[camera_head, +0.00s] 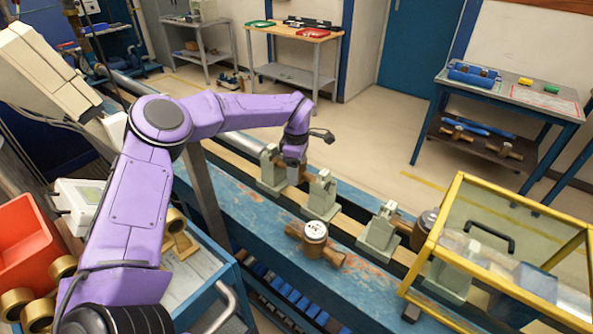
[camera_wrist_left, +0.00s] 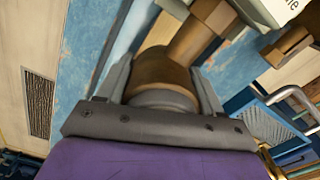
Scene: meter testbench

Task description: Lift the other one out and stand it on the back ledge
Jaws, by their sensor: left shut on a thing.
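My left gripper (camera_head: 294,162) points down between two grey-green clamps at the far left part of the bench. It is shut on a brass-brown meter (camera_wrist_left: 160,72), whose round body fills the jaws in the left wrist view. A brass pipe end (camera_wrist_left: 205,32) runs from it toward a clamp. In the head view the gripper mostly hides this meter. A second brass meter with a white dial (camera_head: 315,232) stands on the blue bench top (camera_head: 260,208) nearer me. My right gripper is not in view.
Another clamp (camera_head: 382,228) and a dark meter (camera_head: 428,222) stand farther right, beside a yellow-framed clear cover (camera_head: 455,205). A trolley with brass parts (camera_head: 178,235) and a red bin (camera_head: 25,240) is at the left. The blue top left of the dial meter is clear.

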